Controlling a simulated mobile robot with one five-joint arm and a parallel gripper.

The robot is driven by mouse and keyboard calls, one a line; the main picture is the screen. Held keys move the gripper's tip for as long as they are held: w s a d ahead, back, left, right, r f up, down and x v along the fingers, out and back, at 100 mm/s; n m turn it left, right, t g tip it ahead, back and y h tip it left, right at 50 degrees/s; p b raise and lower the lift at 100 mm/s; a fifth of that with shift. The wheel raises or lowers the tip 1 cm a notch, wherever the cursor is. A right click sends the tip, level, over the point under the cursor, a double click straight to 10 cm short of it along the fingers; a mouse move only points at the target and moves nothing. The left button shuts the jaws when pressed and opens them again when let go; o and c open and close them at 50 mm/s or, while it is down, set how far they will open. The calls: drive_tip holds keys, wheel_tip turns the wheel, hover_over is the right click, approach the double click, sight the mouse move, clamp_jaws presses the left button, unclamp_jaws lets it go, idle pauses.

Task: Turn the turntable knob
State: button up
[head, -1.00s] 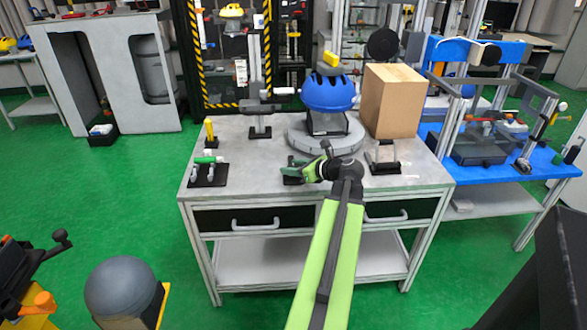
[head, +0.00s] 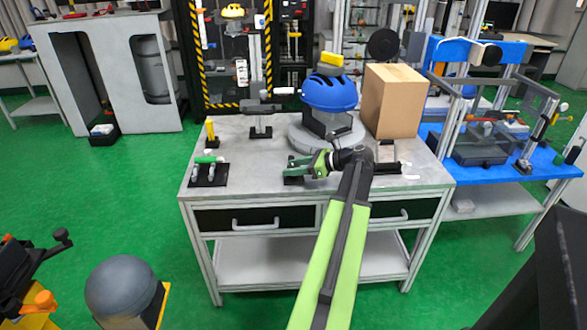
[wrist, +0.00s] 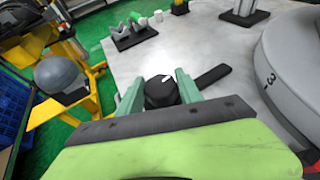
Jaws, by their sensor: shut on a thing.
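The black turntable knob (wrist: 160,92), with a white pointer mark, sits near the front of the table on a dark base (head: 292,180). My gripper (head: 300,166) reaches it from the right in the head view. In the wrist view the green jaws (wrist: 160,94) are shut on the knob, one on each side. A blue helmet (head: 330,94) on a dark-and-grey stand rests on the turntable.
A cardboard box (head: 392,102) stands right of the turntable. A black tool holder (head: 207,174) with a green-handled tool is at the table's left. A dark clamp stand (head: 260,125) is behind it. The grey tabletop (head: 245,165) between is clear.

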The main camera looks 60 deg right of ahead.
drive_tip(key=shift+n+g+y, duration=0.4)
drive_tip(key=shift+n+y, duration=0.7)
drive_tip(key=shift+y, duration=0.1)
drive_tip(key=shift+s, duration=0.1)
drive_tip(key=o, duration=1.4)
drive_tip(key=shift+c, duration=0.2)
drive_tip(key=shift+s+d+r, duration=0.15)
drive_tip(key=shift+s+r, duration=0.05)
drive_tip(key=shift+s, duration=0.05)
drive_tip(key=p+v, duration=0.6)
drive_tip(key=v, duration=1)
drive_tip(key=shift+s+p, duration=0.35)
